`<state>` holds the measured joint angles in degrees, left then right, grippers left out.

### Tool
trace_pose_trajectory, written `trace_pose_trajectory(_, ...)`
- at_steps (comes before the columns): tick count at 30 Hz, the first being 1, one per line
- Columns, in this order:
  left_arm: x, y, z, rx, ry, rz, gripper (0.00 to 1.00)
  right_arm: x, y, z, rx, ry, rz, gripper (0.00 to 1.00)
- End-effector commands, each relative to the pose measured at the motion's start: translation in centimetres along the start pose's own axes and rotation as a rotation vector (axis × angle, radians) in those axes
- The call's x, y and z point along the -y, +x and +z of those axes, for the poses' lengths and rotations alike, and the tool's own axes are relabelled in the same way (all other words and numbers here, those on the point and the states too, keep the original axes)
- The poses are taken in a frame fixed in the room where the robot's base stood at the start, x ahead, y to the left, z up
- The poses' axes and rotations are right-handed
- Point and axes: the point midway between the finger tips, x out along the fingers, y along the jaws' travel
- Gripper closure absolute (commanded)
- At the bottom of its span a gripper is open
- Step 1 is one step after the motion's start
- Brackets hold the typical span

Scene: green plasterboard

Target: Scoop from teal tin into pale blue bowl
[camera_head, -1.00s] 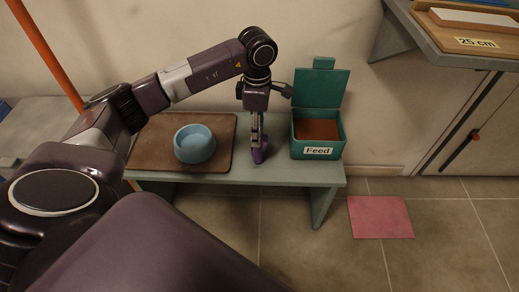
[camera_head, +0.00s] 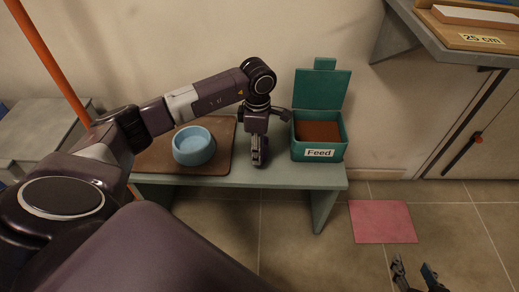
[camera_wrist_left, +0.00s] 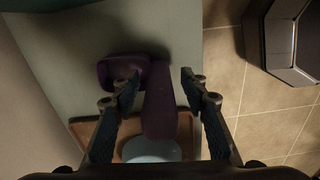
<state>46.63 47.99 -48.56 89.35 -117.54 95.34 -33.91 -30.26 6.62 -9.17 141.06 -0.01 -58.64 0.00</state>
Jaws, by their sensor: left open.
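The teal tin (camera_head: 318,154), labelled "Feed", stands on the bench with its lid up and brown feed (camera_head: 318,131) inside. The pale blue bowl (camera_head: 194,147) sits left of it; part of it shows in the left wrist view (camera_wrist_left: 150,149). A purple scoop (camera_wrist_left: 160,100) lies on the bench in the left wrist view, its handle between my left gripper's fingers. My left gripper (camera_head: 258,155) is open, pointing down between bowl and tin; it hides the scoop in the head view. My right gripper (camera_head: 415,274) is open and empty at the lower right, over the floor.
The bowl stands on a brown mat (camera_head: 222,165) on the grey-green bench (camera_head: 285,176). A pink square (camera_head: 382,221) lies on the floor. A counter with a wooden tray marked "25 cm" (camera_head: 481,39) is at upper right. An orange pole (camera_head: 50,60) stands at left.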

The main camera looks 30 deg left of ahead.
Motion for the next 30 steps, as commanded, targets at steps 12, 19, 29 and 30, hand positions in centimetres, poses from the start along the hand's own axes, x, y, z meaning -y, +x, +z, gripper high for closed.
trace_pose_trajectory(12, -0.02, 0.03, -0.02, 0.0, 0.0, 0.0, 0.79, 0.01, 0.01, -0.11, -0.004, 0.0, 0.0, 0.6)
trace_pose_trajectory(19, -0.02, 0.02, -0.03, 0.0, 0.0, 0.001, 1.0, -0.01, 0.01, -0.11, -0.004, 0.0, 0.0, 0.6)
trace_pose_trajectory(29, -0.05, -0.09, -0.02, 0.0, 0.0, 0.001, 1.0, -0.02, 0.0, -0.11, -0.003, 0.0, 0.0, 0.6)
trace_pose_trajectory(30, -0.06, -0.19, -0.02, 0.0, 0.0, 0.002, 1.0, -0.02, -0.02, -0.09, -0.001, 0.0, 0.0, 0.6)
